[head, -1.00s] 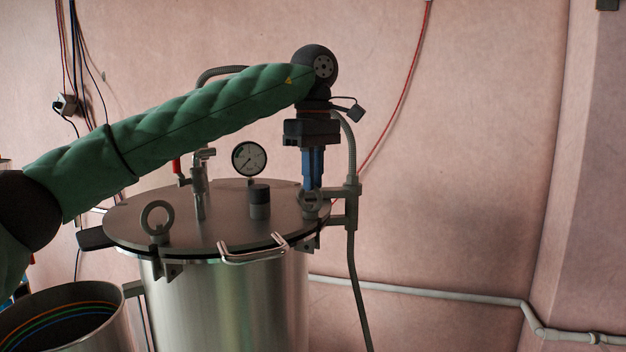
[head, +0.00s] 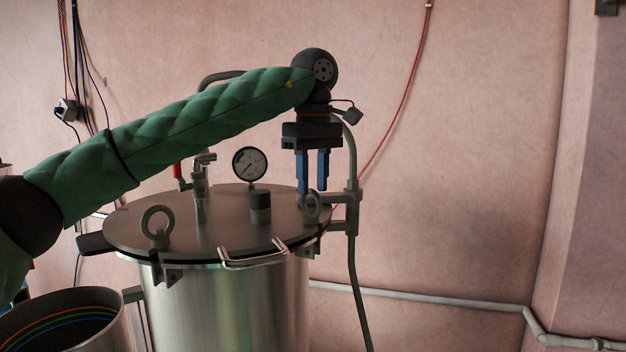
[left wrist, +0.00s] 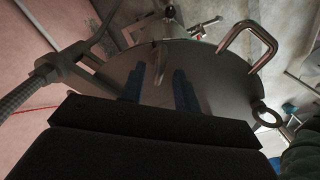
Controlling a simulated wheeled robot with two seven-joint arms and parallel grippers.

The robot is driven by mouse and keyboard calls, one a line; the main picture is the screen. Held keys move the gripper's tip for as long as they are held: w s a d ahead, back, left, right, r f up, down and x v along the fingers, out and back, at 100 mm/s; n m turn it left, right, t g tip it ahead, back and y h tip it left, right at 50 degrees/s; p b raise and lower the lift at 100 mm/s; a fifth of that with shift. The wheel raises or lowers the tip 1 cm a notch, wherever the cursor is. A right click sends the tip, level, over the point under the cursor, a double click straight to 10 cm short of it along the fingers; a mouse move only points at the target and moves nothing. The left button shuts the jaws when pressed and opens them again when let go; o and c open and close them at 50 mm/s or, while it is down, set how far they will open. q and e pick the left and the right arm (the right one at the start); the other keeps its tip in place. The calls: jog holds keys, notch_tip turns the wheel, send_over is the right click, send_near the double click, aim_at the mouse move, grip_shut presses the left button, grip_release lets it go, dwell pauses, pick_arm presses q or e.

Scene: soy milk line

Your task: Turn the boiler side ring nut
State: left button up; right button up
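The boiler (head: 225,300) is a steel drum with a flat round lid (head: 205,235). A grey ring nut (head: 311,206) stands upright at the lid's right edge; a ring also shows right of my fingers in the left wrist view (left wrist: 265,113). A second ring nut (head: 157,226) stands at the lid's front left. My left gripper (head: 313,185) points down at the right ring nut. Its blue fingers are apart and empty, with the tips low behind the ring's top in the head view. In the left wrist view the fingers (left wrist: 160,80) are also spread. My right gripper is not in view.
A pressure gauge (head: 250,164), a valve (head: 200,190) and a dark knob (head: 260,207) stand on the lid. A metal handle (head: 253,257) is at its front. A pipe with a hose (head: 352,210) rises beside the right ring nut. An open pot (head: 65,320) stands lower left.

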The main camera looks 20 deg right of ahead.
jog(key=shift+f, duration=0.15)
